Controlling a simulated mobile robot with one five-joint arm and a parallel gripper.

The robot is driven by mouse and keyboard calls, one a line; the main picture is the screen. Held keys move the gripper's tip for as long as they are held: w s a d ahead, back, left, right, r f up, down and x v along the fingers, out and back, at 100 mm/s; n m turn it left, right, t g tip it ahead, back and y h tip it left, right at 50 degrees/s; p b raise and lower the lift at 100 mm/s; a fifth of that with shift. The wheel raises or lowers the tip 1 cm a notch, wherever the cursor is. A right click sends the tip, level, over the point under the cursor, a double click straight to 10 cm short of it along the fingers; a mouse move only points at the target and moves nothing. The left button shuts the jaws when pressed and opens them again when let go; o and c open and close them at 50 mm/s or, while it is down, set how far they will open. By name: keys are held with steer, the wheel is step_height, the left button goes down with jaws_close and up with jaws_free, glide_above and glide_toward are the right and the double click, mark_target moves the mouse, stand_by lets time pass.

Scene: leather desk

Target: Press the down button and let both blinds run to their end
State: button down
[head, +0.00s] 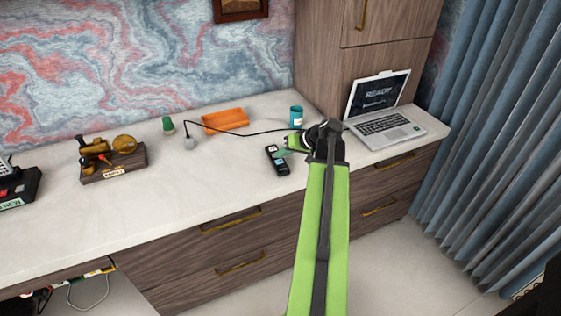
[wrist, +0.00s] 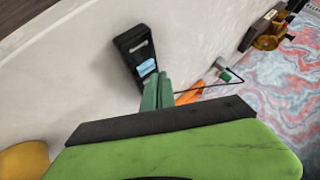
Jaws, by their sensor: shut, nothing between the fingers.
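A small black remote (head: 277,160) lies on the pale desk top, near its front edge. In the wrist view the remote (wrist: 133,48) shows a light blue button and a smaller pale patch; any markings on them are too small to read. My gripper (head: 284,153) is shut and empty, with its green fingertips close to the remote. In the wrist view the fingertips (wrist: 158,80) are at the remote's near end, beside the blue button. I cannot tell whether they touch it. No blinds can be made out; only a blue pleated curtain (head: 505,130) shows at the right.
An open laptop (head: 385,125) reading "READY" stands to the right, and a teal cup (head: 296,116) behind my gripper. An orange tray (head: 225,120), a cable and a green-capped item (head: 168,125) lie behind. A brass instrument on a wooden base (head: 113,165) stands left.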

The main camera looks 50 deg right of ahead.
steer(key=shift+f, duration=0.1)
steer(key=shift+w+f+b, duration=0.1)
steer(key=shift+f+b, duration=0.2)
steer(key=shift+b, duration=0.1)
